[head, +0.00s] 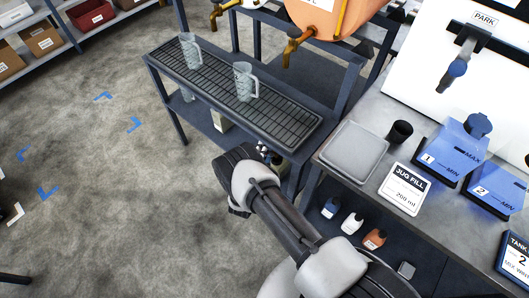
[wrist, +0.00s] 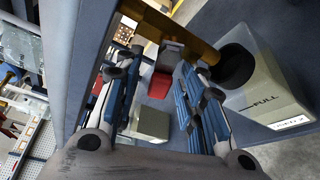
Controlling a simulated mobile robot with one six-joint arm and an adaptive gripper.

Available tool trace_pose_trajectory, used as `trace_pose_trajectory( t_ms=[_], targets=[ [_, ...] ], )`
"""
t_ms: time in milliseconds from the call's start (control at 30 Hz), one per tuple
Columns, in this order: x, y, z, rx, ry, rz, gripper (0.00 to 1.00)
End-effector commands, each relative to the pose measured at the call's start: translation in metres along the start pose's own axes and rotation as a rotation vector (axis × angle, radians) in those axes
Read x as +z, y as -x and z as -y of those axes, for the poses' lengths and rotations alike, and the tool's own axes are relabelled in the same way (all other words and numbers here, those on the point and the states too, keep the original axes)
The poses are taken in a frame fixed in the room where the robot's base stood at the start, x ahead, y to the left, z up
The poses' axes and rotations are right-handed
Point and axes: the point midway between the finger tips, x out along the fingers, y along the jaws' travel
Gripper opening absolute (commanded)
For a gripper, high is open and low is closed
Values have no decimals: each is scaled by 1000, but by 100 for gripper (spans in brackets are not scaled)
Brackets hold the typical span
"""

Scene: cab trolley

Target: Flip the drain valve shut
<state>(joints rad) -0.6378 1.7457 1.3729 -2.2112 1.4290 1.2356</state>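My gripper is open, one finger on each side of the red piece. I cannot tell whether either finger touches it. In the head view my arm reaches down at the near end of the drip-tray stand (head: 232,98) and hides the valve.
A pale container labelled FULL (wrist: 268,95) stands right of my fingers, and another pale box (wrist: 150,122) shows between them. Two glass jugs (head: 190,52) (head: 244,82) stand on the drip tray. The counter (head: 313,165) is close on the right.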

Motion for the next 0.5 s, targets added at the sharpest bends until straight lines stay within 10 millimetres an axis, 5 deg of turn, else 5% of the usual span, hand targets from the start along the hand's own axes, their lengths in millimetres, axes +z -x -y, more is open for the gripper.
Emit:
trace_pose_trajectory(
  t_ms=[133,500],
  targets=[
    [0,0,0,0,0,0,36],
    [0,0,0,0,0,0,11]
  ],
)
